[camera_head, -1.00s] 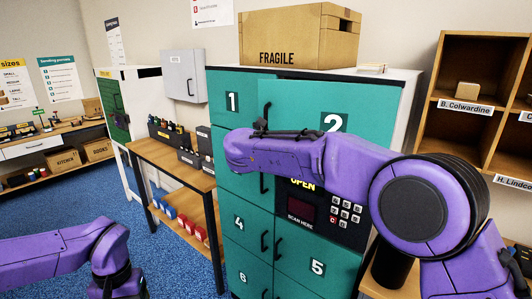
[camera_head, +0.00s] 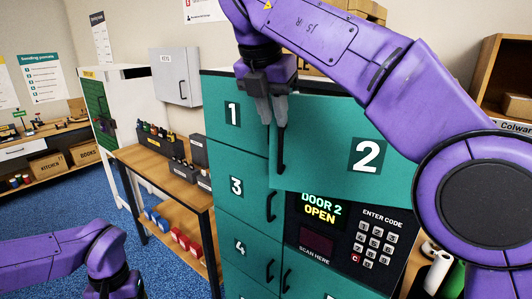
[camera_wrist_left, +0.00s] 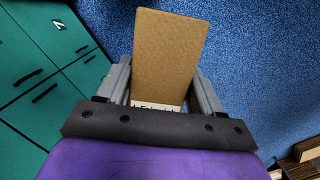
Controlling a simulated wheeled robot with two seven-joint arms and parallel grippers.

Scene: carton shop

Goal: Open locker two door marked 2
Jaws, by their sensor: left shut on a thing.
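The teal locker door marked 2 (camera_head: 345,150) stands slightly proud of the doors beside it, with a black vertical handle (camera_head: 281,152) near its left edge. My right gripper (camera_head: 272,120) points down at the top of this handle in the head view; whether its fingers grip it or have a gap is unclear. The panel below (camera_head: 320,207) reads "DOOR 2 OPEN". My left gripper (camera_wrist_left: 165,95) is shut on a tan carton (camera_wrist_left: 168,55) with a white label, seen in the left wrist view.
Door 1 (camera_head: 225,125) and door 3 (camera_head: 232,180) are flush to the left. A keypad (camera_head: 372,243) sits below door 2. A wooden bench (camera_head: 150,158) with bins stands left of the lockers. Blue carpet (camera_head: 45,215) is clear at left.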

